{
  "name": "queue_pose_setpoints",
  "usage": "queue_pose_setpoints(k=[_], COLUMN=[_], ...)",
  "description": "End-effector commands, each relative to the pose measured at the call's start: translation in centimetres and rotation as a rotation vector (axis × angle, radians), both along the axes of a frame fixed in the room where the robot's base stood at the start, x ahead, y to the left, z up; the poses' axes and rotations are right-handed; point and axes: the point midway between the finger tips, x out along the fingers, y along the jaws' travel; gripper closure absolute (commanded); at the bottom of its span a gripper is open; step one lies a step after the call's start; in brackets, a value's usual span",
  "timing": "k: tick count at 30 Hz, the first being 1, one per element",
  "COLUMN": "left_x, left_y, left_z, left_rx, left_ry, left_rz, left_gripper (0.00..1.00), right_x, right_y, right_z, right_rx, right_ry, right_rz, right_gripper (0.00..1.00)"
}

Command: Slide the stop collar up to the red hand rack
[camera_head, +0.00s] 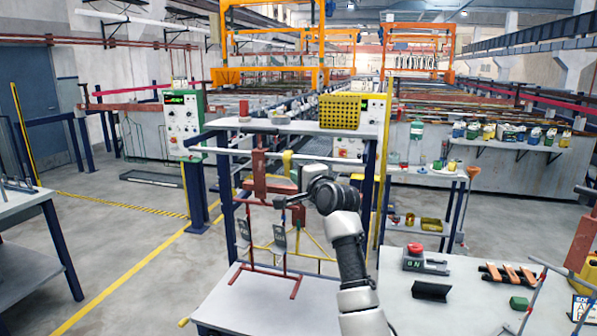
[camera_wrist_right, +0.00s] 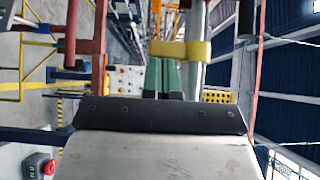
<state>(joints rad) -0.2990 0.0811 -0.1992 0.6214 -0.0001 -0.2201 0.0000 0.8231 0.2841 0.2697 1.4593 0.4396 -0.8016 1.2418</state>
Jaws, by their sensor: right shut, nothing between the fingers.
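The yellow stop collar (camera_head: 287,161) sits around the pale horizontal bar (camera_head: 225,151) below the stand's top shelf. The red hand rack (camera_head: 258,174) hangs from this bar to the left of the collar, with a gap between them. The wrist view is turned sideways; it shows the collar (camera_wrist_right: 180,50) across the bar (camera_wrist_right: 196,76). My right gripper (camera_head: 288,200) is below and in front of the bar. Its green fingers (camera_wrist_right: 162,62) are shut and empty, with tips close to the collar's lower part; I cannot tell whether they touch. My left gripper is not seen.
The top shelf (camera_head: 262,126) carries a yellow basket (camera_head: 339,111) and a red spool (camera_head: 244,108). A bench at the lower right holds a red button box (camera_head: 415,249) and orange-handled tools (camera_head: 508,273).

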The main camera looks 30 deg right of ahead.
Motion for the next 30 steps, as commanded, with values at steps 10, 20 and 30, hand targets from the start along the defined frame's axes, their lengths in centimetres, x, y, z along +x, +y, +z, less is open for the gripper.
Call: queue_pose_setpoints(k=[10, 20, 30], left_x=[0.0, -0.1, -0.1], left_y=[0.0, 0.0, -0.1], left_z=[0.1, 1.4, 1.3], left_rx=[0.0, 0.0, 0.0], left_ry=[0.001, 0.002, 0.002], left_rz=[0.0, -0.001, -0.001], left_gripper=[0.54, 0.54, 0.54], right_x=[0.2, 3.4, 3.4], right_y=[0.2, 2.9, 2.9], right_z=[0.0, 0.1, 0.0], right_rx=[0.001, 0.002, 0.0], right_ry=[0.001, 0.0, 0.0], right_rz=[0.001, 0.001, -0.001], right_gripper=[1.0, 1.0, 1.0])
